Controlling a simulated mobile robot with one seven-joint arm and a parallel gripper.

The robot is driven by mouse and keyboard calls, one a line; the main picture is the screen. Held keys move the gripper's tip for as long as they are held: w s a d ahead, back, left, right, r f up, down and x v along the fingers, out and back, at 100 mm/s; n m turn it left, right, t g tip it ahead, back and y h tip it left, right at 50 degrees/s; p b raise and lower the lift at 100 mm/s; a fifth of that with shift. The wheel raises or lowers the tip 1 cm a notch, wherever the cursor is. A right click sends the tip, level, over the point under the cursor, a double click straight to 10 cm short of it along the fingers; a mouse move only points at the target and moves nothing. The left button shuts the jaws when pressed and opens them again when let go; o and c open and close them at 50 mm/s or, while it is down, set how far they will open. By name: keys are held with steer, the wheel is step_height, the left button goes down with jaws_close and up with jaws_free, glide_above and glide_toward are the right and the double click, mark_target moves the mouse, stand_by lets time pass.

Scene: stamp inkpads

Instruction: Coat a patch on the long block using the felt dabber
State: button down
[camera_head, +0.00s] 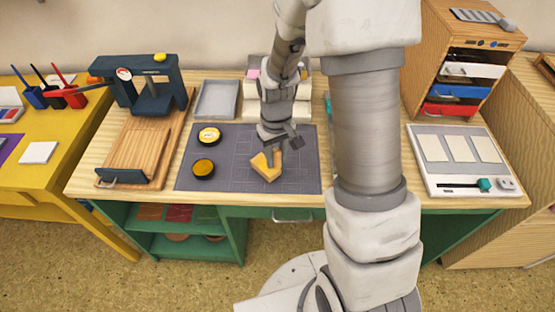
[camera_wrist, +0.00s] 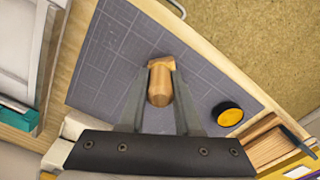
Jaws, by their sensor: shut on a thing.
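My gripper (camera_wrist: 160,88) reaches down over the grey mat and is shut on a wooden piece with a rounded end, which I take to be the felt dabber (camera_wrist: 159,92). Its handle also shows in the head view (camera_head: 278,157). A pale yellow wooden block shape (camera_head: 263,170) lies at an angle under my gripper, low at the mat. I take it for the long block, but I cannot tell whether the dabber touches it. The dabber's felt face is hidden.
The grey gridded mat (camera_head: 227,182) is bare around the block. A wooden board (camera_head: 133,152) and a dark press (camera_head: 155,80) stand left. A grey tray (camera_head: 217,98) lies behind. A white panel (camera_head: 460,160) and a drawer cabinet (camera_head: 465,55) are at right.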

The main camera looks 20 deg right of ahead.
mark_target(276, 150)
steer(key=shift+r+p, duration=1.35)
steer(key=shift+r, duration=0.75)
